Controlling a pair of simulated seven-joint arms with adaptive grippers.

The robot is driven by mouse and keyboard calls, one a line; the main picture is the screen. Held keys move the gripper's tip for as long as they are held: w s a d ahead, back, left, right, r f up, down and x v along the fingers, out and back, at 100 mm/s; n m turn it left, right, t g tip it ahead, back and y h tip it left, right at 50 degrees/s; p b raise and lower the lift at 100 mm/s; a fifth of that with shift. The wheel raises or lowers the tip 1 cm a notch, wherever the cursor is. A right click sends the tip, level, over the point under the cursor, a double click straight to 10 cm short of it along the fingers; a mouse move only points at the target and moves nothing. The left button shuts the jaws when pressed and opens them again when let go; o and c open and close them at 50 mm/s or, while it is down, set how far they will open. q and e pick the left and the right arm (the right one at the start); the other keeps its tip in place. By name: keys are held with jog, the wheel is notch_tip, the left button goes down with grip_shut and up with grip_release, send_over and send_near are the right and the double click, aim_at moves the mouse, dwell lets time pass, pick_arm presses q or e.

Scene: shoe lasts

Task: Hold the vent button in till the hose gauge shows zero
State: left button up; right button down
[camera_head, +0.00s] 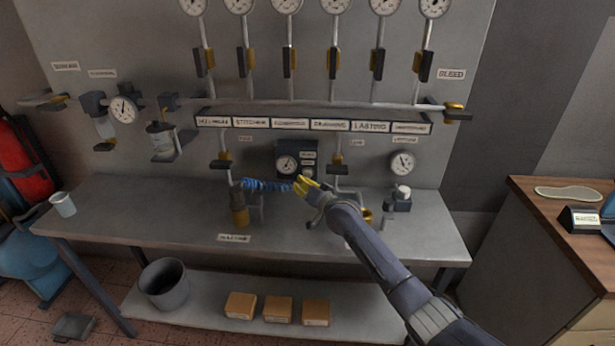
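A coiled blue hose (266,185) runs from a brass and dark fitting (239,208) toward my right gripper. My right gripper (306,185), with yellow fingertips, is just below and in front of the box. I cannot tell whether it touches anything or how far its fingers are apart. No vent button can be made out; the gripper may hide it. The gauge needle is too small to read. My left gripper is out of view.
A second gauge (403,162) hangs on the wall at right, above a small white-capped device (402,194). A labelled manifold (312,123) with several valves and gauges spans the wall. A cup (63,204) stands at the bench's left end; the bench front (180,225) is mostly clear.

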jog(key=shift+w, duration=0.25)
dwell(1.4)
jog(key=shift+w, duration=0.2)
jog(key=shift+w, duration=0.55)
dwell(1.0)
dwell(2.9)
jog(key=shift+s, duration=1)
jog(key=shift+s+a, duration=0.15)
jog(key=shift+s, duration=2.35)
